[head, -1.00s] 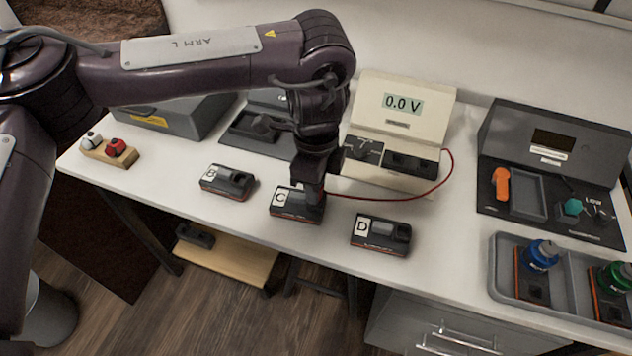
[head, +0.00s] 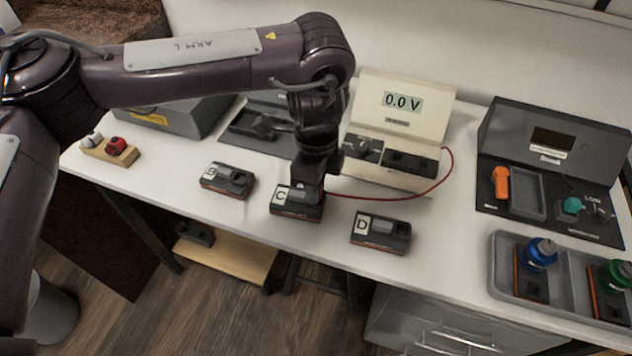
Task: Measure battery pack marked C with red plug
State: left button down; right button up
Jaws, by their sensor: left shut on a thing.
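The battery pack marked C (head: 283,207) lies on the white table between pack B (head: 222,184) and pack D (head: 385,240). My left gripper (head: 308,187) points down at pack C's right half, shut on the red plug, which is mostly hidden by the fingers. I cannot tell whether the plug touches or sits in pack C. My right gripper is not in view.
A wooden block (head: 108,153) with a white and a red knob stands at left. A grey case (head: 172,118) stands behind my left arm. A dark panel (head: 550,150) and a grey tray (head: 497,284) with blue- and green-topped items are at right.

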pick_arm(q)
jog(key=shift+f, duration=0.35)
dwell(0.4)
jog(key=c, duration=0.9)
grip_release()
jog(key=shift+r, duration=0.2)
jog(key=shift+r+p, duration=1.3)
jog(key=shift+p, duration=0.25)
jog(key=shift+r, duration=0.15)
